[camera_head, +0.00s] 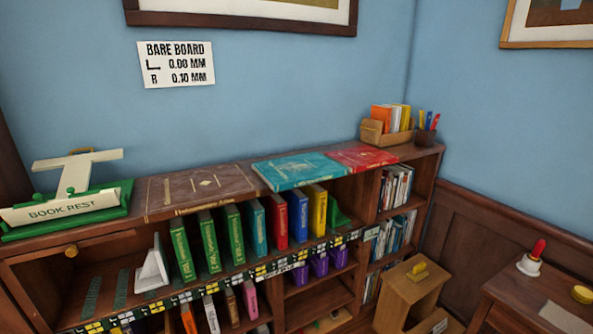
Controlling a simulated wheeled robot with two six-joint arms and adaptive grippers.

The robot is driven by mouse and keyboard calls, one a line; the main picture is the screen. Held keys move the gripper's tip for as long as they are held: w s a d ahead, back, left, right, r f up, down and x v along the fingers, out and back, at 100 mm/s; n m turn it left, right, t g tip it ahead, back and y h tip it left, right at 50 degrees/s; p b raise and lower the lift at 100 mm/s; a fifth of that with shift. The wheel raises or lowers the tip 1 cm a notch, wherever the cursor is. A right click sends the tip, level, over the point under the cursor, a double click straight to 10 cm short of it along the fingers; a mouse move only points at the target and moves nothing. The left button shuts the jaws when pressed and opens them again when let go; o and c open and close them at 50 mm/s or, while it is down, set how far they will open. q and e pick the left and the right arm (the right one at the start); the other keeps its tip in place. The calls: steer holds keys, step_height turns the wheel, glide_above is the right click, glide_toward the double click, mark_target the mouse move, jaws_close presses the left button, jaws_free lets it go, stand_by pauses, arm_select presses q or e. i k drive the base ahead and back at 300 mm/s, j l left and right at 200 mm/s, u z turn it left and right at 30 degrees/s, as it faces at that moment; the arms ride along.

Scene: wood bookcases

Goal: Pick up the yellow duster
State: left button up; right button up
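I cannot tell for certain which thing is the yellow duster. A round yellow object (582,294) sits on the wooden table at the lower right. Both are too small to make out in detail. Neither of my grippers shows in the head view.
The bookcase (108,244) holds several upright books, with flat books and a green book rest (65,210) on top. A wooden box (384,134) and a pen cup stand at its far right. A red-handled object (534,256) stands on the right table (508,292).

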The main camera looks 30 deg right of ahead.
mark_target(419, 272)
steer(key=z, duration=1.95)
